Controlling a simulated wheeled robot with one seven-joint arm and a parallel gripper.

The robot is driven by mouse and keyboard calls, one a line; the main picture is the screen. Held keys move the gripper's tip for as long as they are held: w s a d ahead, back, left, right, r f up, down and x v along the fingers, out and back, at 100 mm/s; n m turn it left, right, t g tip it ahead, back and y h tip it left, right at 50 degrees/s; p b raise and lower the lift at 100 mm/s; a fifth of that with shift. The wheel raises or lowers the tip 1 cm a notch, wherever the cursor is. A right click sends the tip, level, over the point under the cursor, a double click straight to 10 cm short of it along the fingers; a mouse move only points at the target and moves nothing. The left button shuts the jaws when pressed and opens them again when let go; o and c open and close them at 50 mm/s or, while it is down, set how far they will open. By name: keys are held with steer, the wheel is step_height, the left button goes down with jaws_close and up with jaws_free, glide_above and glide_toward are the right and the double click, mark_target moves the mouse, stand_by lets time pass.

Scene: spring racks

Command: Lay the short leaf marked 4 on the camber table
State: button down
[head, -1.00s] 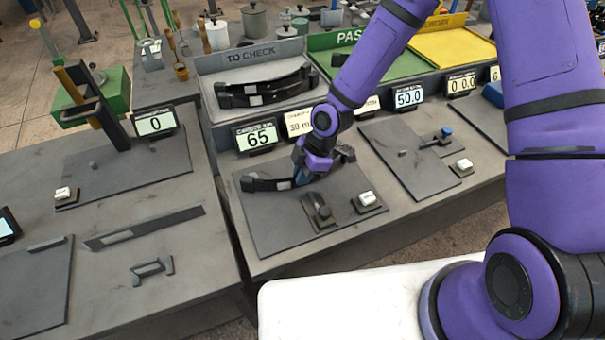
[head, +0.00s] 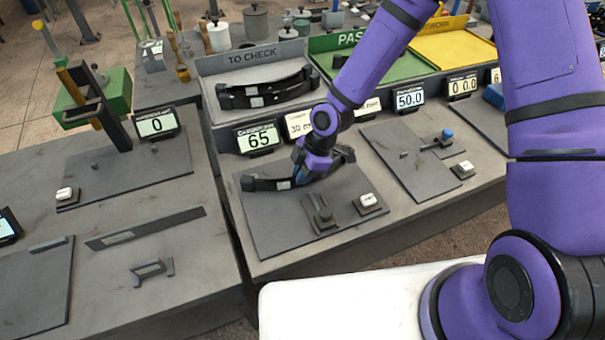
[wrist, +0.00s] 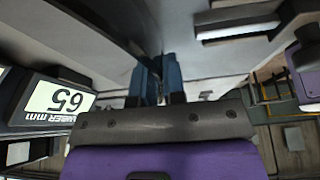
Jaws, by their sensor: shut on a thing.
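A black curved leaf (head: 262,184) with a small pale label lies along the back of the grey camber table plate (head: 265,222) in the head view. The label's number is too small to read. My gripper (head: 305,174) is shut on the leaf near its middle, and the jaws hide part of it. The leaf is at or just above the plate; I cannot tell whether it touches. In the wrist view my blue fingers (wrist: 155,82) are close together. The camber display (head: 257,138) reads 65; it also shows in the wrist view (wrist: 55,102).
More black leaves (head: 265,92) lie in the TO CHECK tray (head: 207,75) behind. A small slotted block (head: 320,212) and a white button (head: 368,200) stand at the plate's front right. Another station plate (head: 400,160) is to the right. The plate's front left is clear.

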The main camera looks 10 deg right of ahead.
steer(key=shift+w, duration=0.1)
steer(key=c, duration=0.6)
jaws_free()
steer(key=shift+c, duration=0.2)
steer(key=shift+r, duration=4)
